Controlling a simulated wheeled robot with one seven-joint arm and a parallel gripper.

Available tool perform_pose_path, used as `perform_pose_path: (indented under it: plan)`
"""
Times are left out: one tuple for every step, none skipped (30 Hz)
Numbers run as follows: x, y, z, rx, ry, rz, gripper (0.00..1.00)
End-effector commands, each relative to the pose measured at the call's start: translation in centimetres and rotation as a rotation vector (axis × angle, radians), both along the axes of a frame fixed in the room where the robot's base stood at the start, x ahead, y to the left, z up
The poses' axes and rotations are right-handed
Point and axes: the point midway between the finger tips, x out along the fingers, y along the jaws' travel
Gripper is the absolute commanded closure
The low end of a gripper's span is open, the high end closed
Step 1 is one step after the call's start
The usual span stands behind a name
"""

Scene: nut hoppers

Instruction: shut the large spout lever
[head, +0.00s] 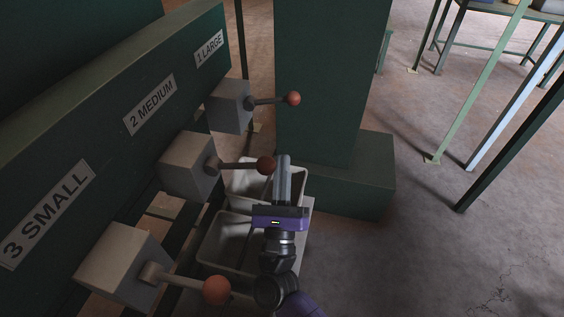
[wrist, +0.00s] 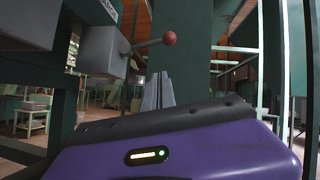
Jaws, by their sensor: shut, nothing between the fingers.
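The large spout lever (head: 269,101) is a dark rod with a red ball knob (head: 293,98), on the grey spout box (head: 231,106) under the label "1 LARGE". It sticks out to the right, roughly level. In the wrist view the lever (wrist: 150,43) points right and slightly up from its box (wrist: 104,50), with the red knob (wrist: 169,38) above my fingers. My gripper (head: 283,160) is shut and empty. It is nearer to me than the large lever and apart from it, just right of the medium lever's knob (head: 266,166). The fingers also show in the wrist view (wrist: 158,80).
The medium lever (head: 238,165) and small lever (head: 185,280) also stick out to the right, closer to me. Pale bins (head: 224,240) stand below the spouts. A green column (head: 330,80) rises behind the large lever. Open floor (head: 430,240) lies to the right.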

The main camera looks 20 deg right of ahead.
Motion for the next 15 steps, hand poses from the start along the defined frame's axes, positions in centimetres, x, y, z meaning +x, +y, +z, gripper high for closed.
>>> perform_pose_path:
  plan:
    - [0.8,-0.5,0.8,0.000,-0.004,-0.003,1.00]
    - [1.3,-0.7,1.1,0.001,-0.003,-0.004,1.00]
    - [1.9,-1.0,1.5,0.000,-0.004,-0.005,1.00]
    - [2.3,-1.2,1.9,0.000,-0.004,-0.004,1.00]
    - [2.8,-1.4,2.2,-0.001,-0.003,-0.003,1.00]
    - [3.4,-1.7,2.6,-0.001,-0.005,-0.004,1.00]
    - [3.9,-1.9,2.9,-0.001,-0.005,-0.004,1.00]
    - [4.3,-2.1,3.2,-0.001,-0.003,-0.003,1.00]
    - [4.9,-2.4,3.6,-0.001,-0.003,-0.003,1.00]
    - [5.3,-2.6,3.9,-0.001,-0.003,-0.003,1.00]
    - [5.7,-2.8,4.1,0.000,-0.002,-0.003,1.00]
    - [5.9,-2.6,4.9,0.000,-0.003,0.000,1.00]
    - [6.0,-2.5,5.4,0.001,-0.003,0.000,1.00]
    - [6.1,-2.4,5.8,0.000,-0.004,0.000,1.00]
    - [6.2,-2.4,6.3,0.001,-0.003,0.000,1.00]
